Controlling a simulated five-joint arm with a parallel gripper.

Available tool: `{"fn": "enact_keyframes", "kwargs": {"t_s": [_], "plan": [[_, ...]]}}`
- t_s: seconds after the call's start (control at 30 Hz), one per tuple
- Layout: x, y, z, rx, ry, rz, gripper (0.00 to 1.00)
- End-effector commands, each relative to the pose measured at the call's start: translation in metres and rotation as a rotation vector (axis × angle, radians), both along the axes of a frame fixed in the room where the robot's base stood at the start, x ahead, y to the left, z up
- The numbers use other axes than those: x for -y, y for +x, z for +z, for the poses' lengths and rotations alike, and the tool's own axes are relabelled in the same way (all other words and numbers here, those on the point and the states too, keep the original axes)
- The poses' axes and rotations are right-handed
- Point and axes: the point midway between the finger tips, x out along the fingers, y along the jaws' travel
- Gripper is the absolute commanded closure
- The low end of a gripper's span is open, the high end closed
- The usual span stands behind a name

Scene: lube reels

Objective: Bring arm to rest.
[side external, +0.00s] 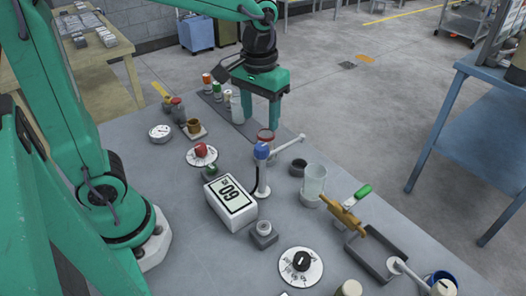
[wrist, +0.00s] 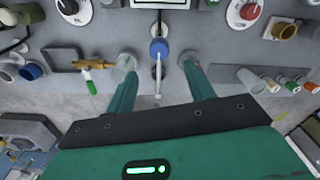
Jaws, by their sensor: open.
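My gripper (side external: 257,112) hangs with its fingers down at the far edge of the grey table (side external: 130,210), near a dark mat with a row of small bottles. In the wrist view my gripper (wrist: 159,72) shows two green fingers spread wide apart, with nothing held between them. My arm comes in from the left and arches across the top of the side view; part of it is cut off by the frame.
Bottles (side external: 237,108) stand close by my gripper. A blue-topped post (side external: 261,160), a white display box (side external: 231,203), a clear beaker (side external: 314,180), a brass tool (side external: 345,217) and a dial (side external: 301,267) crowd the table. Open floor (side external: 350,80) lies beyond it.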

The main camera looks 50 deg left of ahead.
Motion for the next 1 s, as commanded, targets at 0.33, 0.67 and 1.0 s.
{"fn": "enact_keyframes", "kwargs": {"t_s": [0.33,0.67,1.0], "plan": [[-0.016,-0.029,0.017,0.129,-0.008,-0.063,0.47],[-0.035,-0.069,0.028,0.309,0.012,-0.156,0.47],[-0.047,-0.1,0.025,0.452,0.055,-0.234,0.47]]}}
